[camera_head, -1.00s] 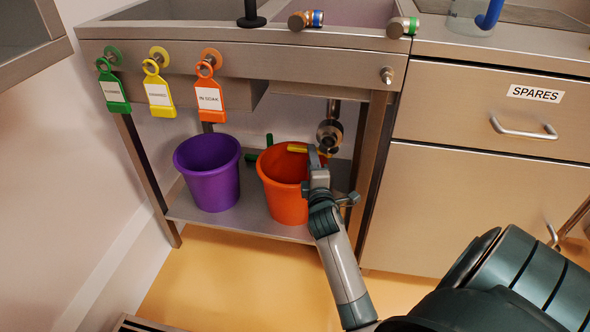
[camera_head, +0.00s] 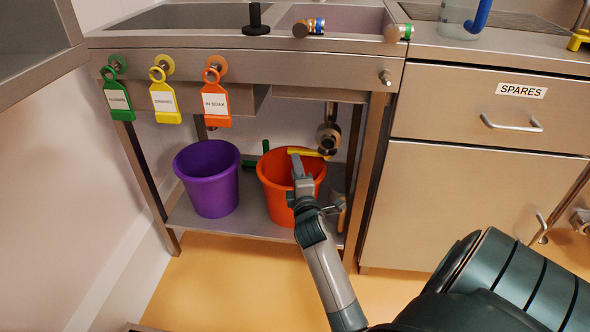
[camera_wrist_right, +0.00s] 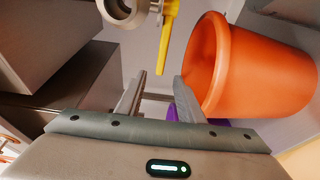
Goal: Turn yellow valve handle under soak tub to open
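The yellow valve handle (camera_head: 308,152) lies nearly level under the tub (camera_head: 335,17), beside the metal drain fitting (camera_head: 328,138) and above the orange bucket. In the right wrist view the handle (camera_wrist_right: 166,38) points down from the fitting (camera_wrist_right: 122,12) toward the fingers. My right gripper (camera_head: 300,172) is just below the handle in the head view, over the orange bucket's opening. In the wrist view the gripper (camera_wrist_right: 155,95) has its fingers apart with nothing held between them, and the handle's end is beyond the fingertips. My left gripper is not in view.
The orange bucket (camera_head: 281,208) and purple bucket (camera_head: 212,190) stand on the lower shelf. Green (camera_head: 115,93), yellow (camera_head: 163,98) and orange (camera_head: 214,102) tags hang on the front rail. A cabinet with a SPARES drawer (camera_head: 490,108) stands right. Green parts (camera_head: 265,147) show behind the orange bucket.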

